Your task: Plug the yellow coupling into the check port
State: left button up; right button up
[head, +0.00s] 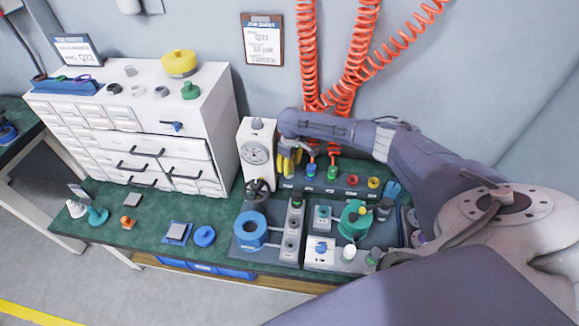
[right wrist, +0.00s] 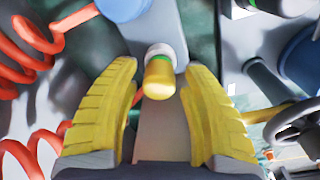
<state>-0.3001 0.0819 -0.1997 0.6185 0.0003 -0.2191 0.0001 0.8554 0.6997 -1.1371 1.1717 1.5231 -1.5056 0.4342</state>
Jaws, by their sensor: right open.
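The yellow coupling (right wrist: 158,78), a short yellow cylinder with a green band and a pale collar, shows in the right wrist view between my right gripper's fingers (right wrist: 162,95). Both yellow fingers stand apart from it with gaps on each side. In the head view my right gripper (head: 289,163) is at the left end of a dark port block (head: 324,182), beside the gauge unit, and hides the coupling there. The block carries a blue fitting (head: 311,170), a green fitting (head: 333,172), a red-ringed port (head: 352,180) and a yellow-ringed port (head: 373,183). I cannot tell which is the check port. My left gripper is not in view.
A white gauge unit (head: 257,150) with a dark handwheel (head: 258,190) stands close left of my right gripper. Red coiled hoses (head: 308,60) hang behind. Fixtures with a blue ring (head: 251,229) and a green part (head: 354,220) stand in front. A white drawer cabinet (head: 135,125) is left.

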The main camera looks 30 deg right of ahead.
notch_tip(320, 180, up, 11)
jog(key=shift+s, duration=0.25)
dwell(0.3)
